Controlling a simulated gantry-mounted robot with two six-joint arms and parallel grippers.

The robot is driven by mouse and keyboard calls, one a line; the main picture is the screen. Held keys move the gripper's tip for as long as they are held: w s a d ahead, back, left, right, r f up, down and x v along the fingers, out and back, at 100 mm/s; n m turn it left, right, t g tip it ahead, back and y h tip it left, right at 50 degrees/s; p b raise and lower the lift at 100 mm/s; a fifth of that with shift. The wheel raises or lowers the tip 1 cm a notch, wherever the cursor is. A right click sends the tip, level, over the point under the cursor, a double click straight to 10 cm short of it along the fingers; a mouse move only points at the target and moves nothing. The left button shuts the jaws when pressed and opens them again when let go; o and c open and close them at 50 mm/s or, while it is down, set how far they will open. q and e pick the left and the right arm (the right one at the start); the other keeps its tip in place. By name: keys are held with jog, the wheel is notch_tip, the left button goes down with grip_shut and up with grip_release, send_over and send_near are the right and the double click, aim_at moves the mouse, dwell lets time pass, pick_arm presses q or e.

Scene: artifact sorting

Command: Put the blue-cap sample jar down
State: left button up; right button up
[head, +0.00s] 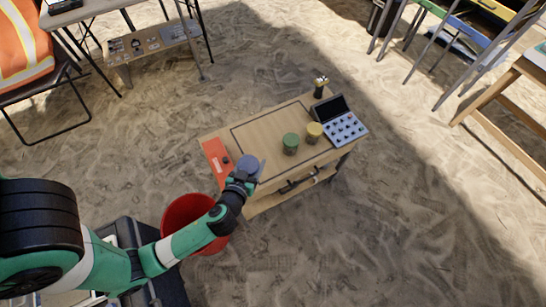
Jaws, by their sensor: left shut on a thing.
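The blue-cap sample jar (249,164) shows as a round blue-grey cap at the left front part of the small wooden table (262,126). My left gripper (241,178) is shut on it from the front left. The jar's body is mostly hidden by the gripper, and I cannot tell whether it touches the tabletop. My right gripper is not in view.
A green-cap jar (290,142) and a yellow-cap jar (314,131) stand to the right on the table. An orange-red mat (213,156) lies at the left end. A grey case (343,128) is at the right end. A red bucket (187,212) stands below.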

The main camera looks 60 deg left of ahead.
pick_arm(q)
jog(key=f+b+x, duration=0.1)
jog(key=x, duration=0.3)
jog(key=d+f+b+x, duration=0.1)
jog(key=b+x, duration=0.1)
jog(key=x, duration=0.3)
jog(key=f+b+x, duration=0.1)
jog(key=b+x, duration=0.1)
jog(key=x, duration=0.3)
jog(key=shift+d, duration=0.35)
jog(key=shift+w+a, duration=0.15)
jog(key=shift+w, duration=0.05)
jog(key=shift+w+a+f+b, duration=0.1)
jog(key=shift+f+b, duration=0.65)
jog(key=shift+f, duration=0.25)
jog(key=shift+w+a+f+b, duration=0.1)
jog(key=shift+f+b, duration=0.65)
jog(key=shift+f, duration=0.3)
jog(key=o, duration=1.5)
jog(key=shift+d, duration=0.1)
jog(key=shift+r+p, duration=0.35)
jog(key=shift+p, duration=0.05)
jog(key=p+v, duration=0.2)
jog(key=v, duration=1)
jog(key=shift+s+f+p, duration=0.1)
jog(key=shift+f+p, duration=0.1)
jog(key=shift+p, duration=0.15)
